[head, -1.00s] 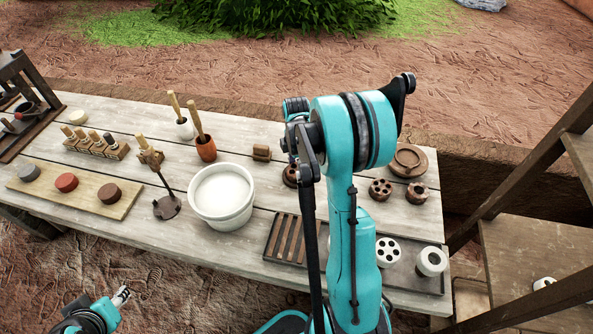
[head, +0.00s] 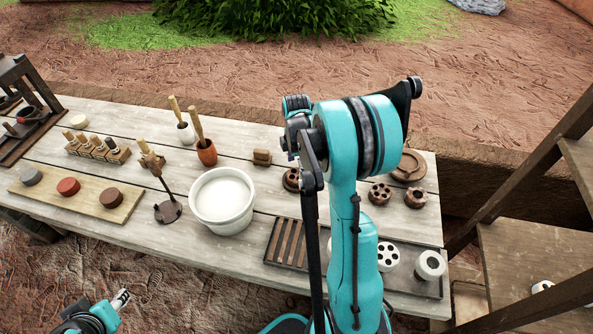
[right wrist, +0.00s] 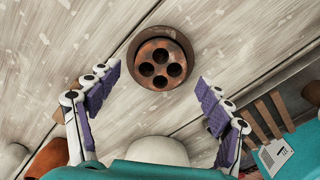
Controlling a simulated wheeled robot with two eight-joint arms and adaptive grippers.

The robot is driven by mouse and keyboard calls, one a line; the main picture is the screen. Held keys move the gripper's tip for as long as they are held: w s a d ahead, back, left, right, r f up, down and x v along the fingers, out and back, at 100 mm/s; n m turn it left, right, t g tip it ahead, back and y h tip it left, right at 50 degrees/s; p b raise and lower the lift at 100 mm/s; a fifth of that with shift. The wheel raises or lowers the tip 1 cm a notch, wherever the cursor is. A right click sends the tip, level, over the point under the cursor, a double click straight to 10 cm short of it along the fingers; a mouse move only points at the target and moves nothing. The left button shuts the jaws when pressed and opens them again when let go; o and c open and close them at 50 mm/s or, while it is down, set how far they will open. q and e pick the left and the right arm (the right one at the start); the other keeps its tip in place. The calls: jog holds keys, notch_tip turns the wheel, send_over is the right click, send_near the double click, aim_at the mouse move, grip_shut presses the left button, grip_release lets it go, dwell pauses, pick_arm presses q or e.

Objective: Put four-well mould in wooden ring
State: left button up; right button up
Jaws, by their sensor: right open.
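The four-well mould (head: 291,179) is a round brown piece on the table, partly hidden by my right arm in the head view. In the right wrist view the mould (right wrist: 160,63) shows its four dark wells inside a darker outer edge. My right gripper (right wrist: 152,88) is open, its purple-padded fingers apart, with the mould ahead between and beyond the tips. The wooden ring (head: 421,163) lies at the table's back right, its left part behind my arm. My left gripper (head: 123,296) is low at the left, off the table; its opening is unclear.
Two small brown moulds (head: 380,193) (head: 415,198) lie in front of the ring. A white bowl (head: 221,201) stands left of my arm. A dark tray (head: 434,289) holds white pieces at the front right. A brown block (head: 262,157) lies left of the mould.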

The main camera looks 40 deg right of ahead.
aim_at(296, 175)
notch_tip(296, 175, up, 9)
jog(key=p, duration=0.3)
jog(key=s+a+r+m+t, duration=0.3)
jog(key=s+a+m, duration=0.3)
jog(key=a, duration=0.5)
jog(key=s+a+r+m+t, duration=0.4)
jog(key=s+a+m, duration=0.3)
jog(key=a, duration=0.4)
jog(key=shift+a+m, duration=0.35)
jog(key=shift+m, duration=0.35)
